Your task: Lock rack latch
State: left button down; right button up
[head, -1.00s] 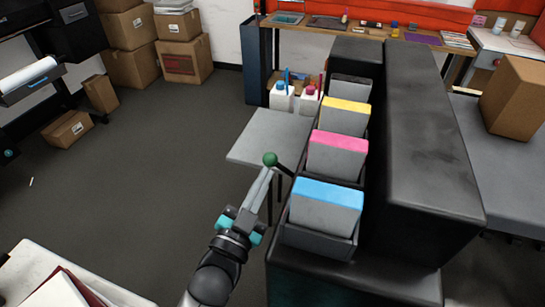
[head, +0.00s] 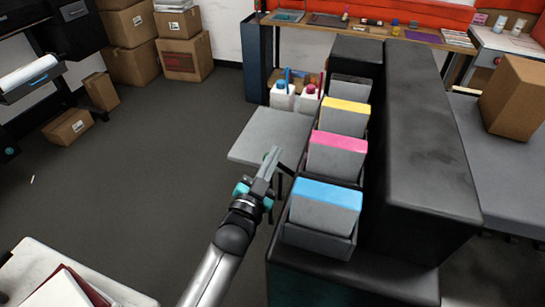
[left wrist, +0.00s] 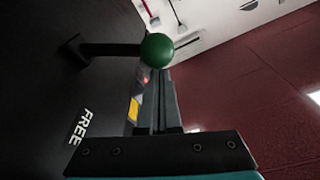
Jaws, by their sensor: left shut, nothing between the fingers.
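The rack (head: 345,268) is a black unit holding upright grey cartridges with blue (head: 327,194), magenta (head: 338,141), yellow (head: 346,106) and dark tops. Its latch lever (head: 286,169) sticks out of the left side. In the left wrist view the lever (left wrist: 108,50) is black with a green ball knob (left wrist: 158,49), and the panel bears the word FREE (left wrist: 79,127). My left gripper (head: 273,154) is shut and empty, its fingers beside the knob and mostly hiding it in the head view. The wrist view shows the fingers (left wrist: 158,100) close to the knob; contact cannot be told.
A grey shelf (head: 262,137) lies just beyond the gripper, with white bottles (head: 282,97) behind it. Cardboard boxes (head: 183,60) stand against the back wall. A white table (head: 100,285) is at the lower left.

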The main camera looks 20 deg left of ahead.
pick_arm(q)
jog(key=shift+a+f+n, duration=0.45)
jog(key=shift+n, duration=0.35)
notch_tip(320, 180, down, 11)
jog(key=a+n+y+b, duration=0.1)
jog(key=n+y+b, duration=0.2)
jog(key=n, duration=0.9)
jog(key=shift+n+b, duration=0.3)
jog(key=shift+b, duration=1.2)
jog(key=shift+r, duration=0.1)
